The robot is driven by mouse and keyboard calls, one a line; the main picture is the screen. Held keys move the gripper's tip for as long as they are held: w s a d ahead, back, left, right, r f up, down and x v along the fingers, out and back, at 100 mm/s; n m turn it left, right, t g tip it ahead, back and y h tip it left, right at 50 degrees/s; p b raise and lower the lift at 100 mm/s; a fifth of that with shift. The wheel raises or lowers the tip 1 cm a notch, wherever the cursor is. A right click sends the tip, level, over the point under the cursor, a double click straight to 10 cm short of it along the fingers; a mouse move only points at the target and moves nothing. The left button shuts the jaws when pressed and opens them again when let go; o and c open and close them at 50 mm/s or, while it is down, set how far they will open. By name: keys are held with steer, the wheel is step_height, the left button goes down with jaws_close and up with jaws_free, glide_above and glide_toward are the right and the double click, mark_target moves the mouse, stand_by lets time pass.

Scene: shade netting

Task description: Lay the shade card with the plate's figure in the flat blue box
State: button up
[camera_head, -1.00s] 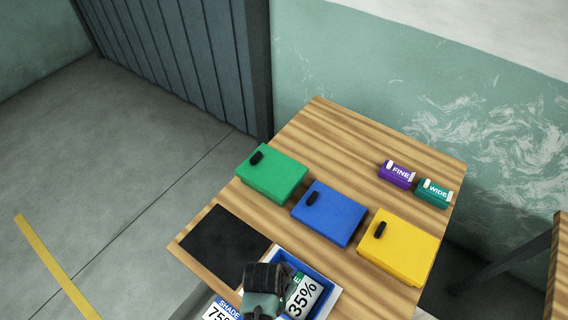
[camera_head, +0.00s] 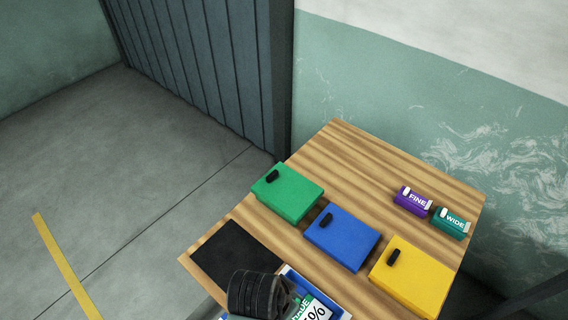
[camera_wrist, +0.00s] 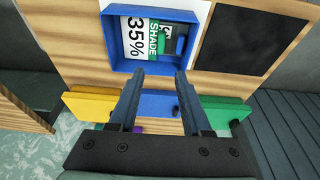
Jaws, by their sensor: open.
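My gripper (camera_head: 262,296) is open and empty, above the front of the table beside the open blue tray (camera_head: 340,316). In the wrist view the gripper (camera_wrist: 158,76) points toward the tray (camera_wrist: 205,12). A white shade card (camera_wrist: 133,50) with a green band, "SHADE" and "35%" lies in it. Other white and green pieces beside it are partly covered; their figures are unreadable. The card (camera_head: 318,308) shows only partly in the head view. A flat blue box (camera_head: 342,238) with a black handle stands mid-table; its blue side (camera_wrist: 158,103) shows between the fingers. I cannot make out a plate with a figure.
A green box (camera_head: 288,194) and a yellow box (camera_head: 412,278) flank the blue box. Purple "FINE" (camera_head: 413,201) and teal "WIDE" (camera_head: 451,222) blocks stand at the back right. A bare black mat (camera_head: 235,258) lies at the front left.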

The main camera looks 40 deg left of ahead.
steer(key=shift+s+r, duration=0.1)
steer(key=shift+r, duration=0.25)
steer(key=w+r+t+y, duration=0.2)
steer(key=w+r+t, duration=0.3)
steer(key=w+r, duration=0.75)
steer(key=w+d+r+t, duration=0.2)
steer(key=w+r+t, duration=0.2)
steer(key=r, duration=0.8)
steer(key=w+d+r+t, duration=0.2)
steer(key=w+r+t, duration=0.2)
steer(key=r, duration=0.8)
steer(key=s+d+r+t, duration=0.3)
steer(key=r, duration=0.7)
steer(key=s+d+r+t+h, duration=0.1)
steer(key=s+d+r+t, duration=0.2)
steer(key=r, duration=0.6)
steer(key=s+d+r+t+h, duration=0.1)
steer(key=s+d+r+t, duration=0.3)
steer(key=r, duration=0.6)
steer(key=shift+s+r+t, duration=0.35)
steer(key=shift+s+t, duration=0.25)
steer(key=shift+s, duration=0.15)
steer(key=shift+d, duration=0.1)
